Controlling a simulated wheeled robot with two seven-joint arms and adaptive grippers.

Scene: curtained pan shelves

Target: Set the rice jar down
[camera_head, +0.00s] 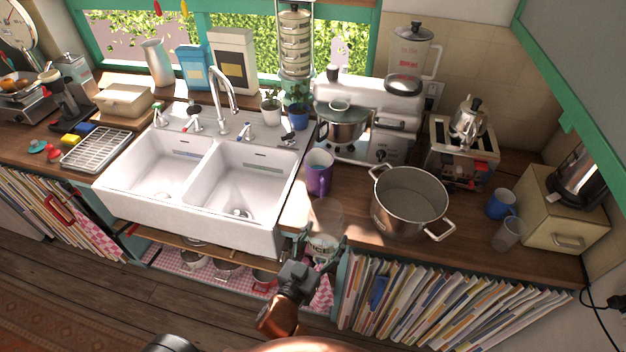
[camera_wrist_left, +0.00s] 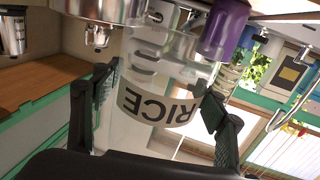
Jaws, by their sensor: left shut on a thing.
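The rice jar (camera_head: 326,217) is clear, with a pale band lettered RICE. My left gripper (camera_head: 316,249) is shut on it, at the counter's front edge between the purple mug (camera_head: 318,172) and the big steel pot (camera_head: 409,201). In the left wrist view the jar (camera_wrist_left: 150,62) stands between the two dark fingers of the left gripper (camera_wrist_left: 158,112), its lettering upside down. I cannot tell whether the jar's base touches the wooden counter (camera_head: 345,248). My right gripper is in neither view.
The white double sink (camera_head: 190,222) lies left of the jar. Right of the pot stand a blue mug (camera_head: 501,204), a clear cup (camera_head: 508,234) and a cream bread box (camera_head: 560,215). Filed books (camera_head: 440,305) fill the shelf below. A narrow counter strip is bare left of the pot.

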